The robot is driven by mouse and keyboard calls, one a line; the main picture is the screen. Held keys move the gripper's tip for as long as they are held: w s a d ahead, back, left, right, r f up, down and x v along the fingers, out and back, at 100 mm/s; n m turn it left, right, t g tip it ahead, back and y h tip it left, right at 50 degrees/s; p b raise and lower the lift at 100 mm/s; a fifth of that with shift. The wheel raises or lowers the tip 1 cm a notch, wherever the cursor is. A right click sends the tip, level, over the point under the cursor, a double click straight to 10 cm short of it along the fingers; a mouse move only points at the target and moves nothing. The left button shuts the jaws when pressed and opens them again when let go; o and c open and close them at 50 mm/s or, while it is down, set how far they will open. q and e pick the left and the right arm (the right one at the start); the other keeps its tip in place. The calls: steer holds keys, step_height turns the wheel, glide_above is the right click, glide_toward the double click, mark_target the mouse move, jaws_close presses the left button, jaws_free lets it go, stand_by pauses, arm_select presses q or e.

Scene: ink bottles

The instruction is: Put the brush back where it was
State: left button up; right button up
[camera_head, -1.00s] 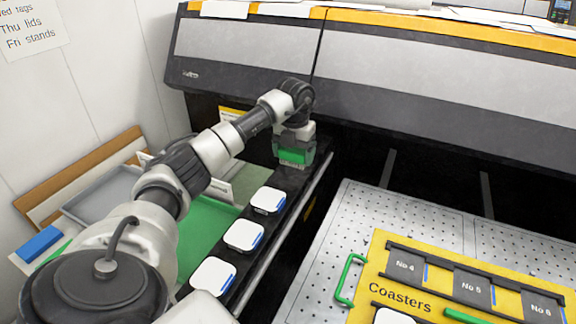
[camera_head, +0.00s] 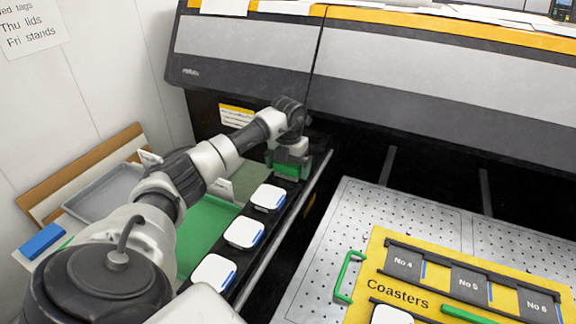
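My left gripper (camera_head: 290,166) is at the far end of the black rail that carries the white coasters. It is shut on the brush, a green block (camera_head: 286,170) between the dark fingers. The brush's underside is low at the rail's far end; I cannot tell if it touches the surface. A white coaster (camera_head: 268,198) with a blue edge lies just nearer than the gripper, with two more coasters (camera_head: 244,233) (camera_head: 213,272) in line on the rail. My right gripper is not in view.
A green mat (camera_head: 206,222) and a grey tray (camera_head: 100,193) lie left of the rail, with a blue block (camera_head: 42,241) beyond my arm. A yellow Coasters board (camera_head: 385,262) with numbered slots lies on the perforated bed (camera_head: 350,215) at right. The large printer (camera_head: 420,80) stands behind.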

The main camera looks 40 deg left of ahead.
arm_select(q)
steer(key=shift+r, duration=0.1)
step_height(320, 180, up, 12)
steer(key=b, duration=0.1)
stand_by(0.5)
stand_by(0.4)
